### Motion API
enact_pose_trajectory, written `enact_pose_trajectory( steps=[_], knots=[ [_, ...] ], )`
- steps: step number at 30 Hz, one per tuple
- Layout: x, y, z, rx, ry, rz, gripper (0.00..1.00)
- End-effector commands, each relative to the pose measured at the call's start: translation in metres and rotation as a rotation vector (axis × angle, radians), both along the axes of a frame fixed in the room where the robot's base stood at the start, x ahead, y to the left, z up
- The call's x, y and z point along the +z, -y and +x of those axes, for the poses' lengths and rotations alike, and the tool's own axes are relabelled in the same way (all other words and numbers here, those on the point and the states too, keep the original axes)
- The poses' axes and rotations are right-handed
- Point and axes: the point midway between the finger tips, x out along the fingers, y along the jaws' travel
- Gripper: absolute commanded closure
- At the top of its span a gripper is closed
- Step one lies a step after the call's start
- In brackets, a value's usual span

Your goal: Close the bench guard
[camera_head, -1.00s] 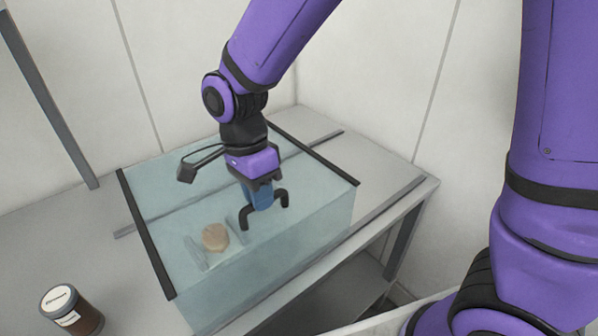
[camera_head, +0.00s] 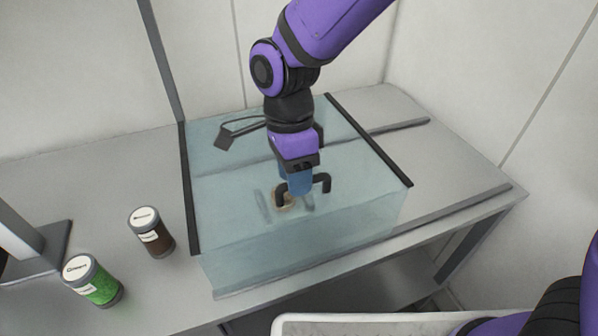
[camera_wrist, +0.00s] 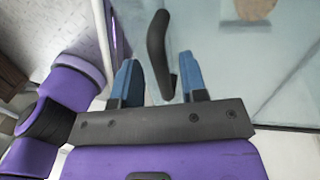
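The bench guard (camera_head: 350,215) is a clear bluish box with black side edges, standing on the bench rails. Its black bar handle (camera_head: 326,182) is on the top, and in the wrist view the handle (camera_wrist: 157,45) runs between my blue fingers.
Grey rails (camera_head: 402,127) run along the bench (camera_head: 450,160), bare to the right of the guard. A brown jar (camera_head: 155,240) and a green jar (camera_head: 102,288) stand on the left, apart from the guard. A grey stand (camera_head: 40,250) is at the far left.

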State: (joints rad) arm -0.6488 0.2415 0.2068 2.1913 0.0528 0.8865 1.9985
Motion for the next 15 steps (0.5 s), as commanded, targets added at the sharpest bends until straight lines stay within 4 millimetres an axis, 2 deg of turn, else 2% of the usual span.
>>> enact_pose_trajectory(
  steps=[10,15],
  knots=[
    [0.002,0.002,0.002,-0.003,0.000,-0.003,0.58],
    [0.022,0.000,0.006,-0.004,0.003,0.000,0.58]
  ],
)
